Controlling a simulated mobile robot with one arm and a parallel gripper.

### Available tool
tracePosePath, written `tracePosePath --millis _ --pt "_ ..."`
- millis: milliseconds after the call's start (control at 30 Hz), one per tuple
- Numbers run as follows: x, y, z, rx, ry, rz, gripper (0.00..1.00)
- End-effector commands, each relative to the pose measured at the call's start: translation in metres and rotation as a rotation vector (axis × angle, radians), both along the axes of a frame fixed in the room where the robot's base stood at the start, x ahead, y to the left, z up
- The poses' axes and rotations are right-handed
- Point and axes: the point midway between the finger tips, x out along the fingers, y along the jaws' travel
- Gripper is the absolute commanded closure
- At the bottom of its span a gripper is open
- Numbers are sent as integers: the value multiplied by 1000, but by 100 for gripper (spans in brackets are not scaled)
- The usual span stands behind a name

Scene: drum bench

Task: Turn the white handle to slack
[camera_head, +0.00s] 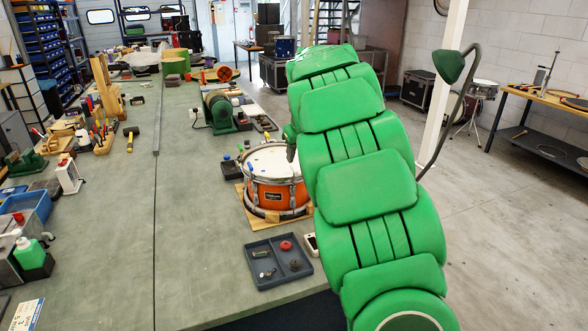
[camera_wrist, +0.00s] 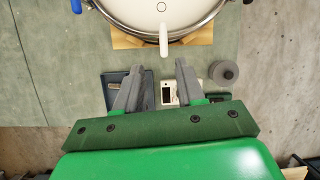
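The white handle (camera_wrist: 163,40) sits at the near rim of the drum in the wrist view, pointing straight down the picture. The drum (camera_wrist: 135,8) shows there as a white head with a metal hoop; in the head view it is an orange snare drum (camera_head: 272,197). My gripper (camera_wrist: 160,66) is open and empty. Its two grey fingers lie just below the handle's free end, one to each side in the picture. I cannot tell the height gap, and I see no contact. In the head view my green arm hides the gripper and the white handle.
The drum stands on a wooden board (camera_head: 252,214) on the bench. A dark parts tray (camera_head: 249,279) and a small white device (camera_wrist: 168,93) lie near it. A grey round object (camera_wrist: 223,72) is right of my fingers. A green machine (camera_head: 219,112) stands behind the drum.

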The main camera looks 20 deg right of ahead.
Motion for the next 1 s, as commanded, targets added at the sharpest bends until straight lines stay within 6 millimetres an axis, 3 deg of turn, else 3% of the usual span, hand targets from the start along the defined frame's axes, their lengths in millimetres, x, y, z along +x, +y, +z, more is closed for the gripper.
tracePosePath --millis 100,367,1000 --pt "11 -6 -4 40 -12 -81 62" --pt "18 -7 -13 62 -14 -122 62" --pt "44 -7 -78 61 -13 -119 62"
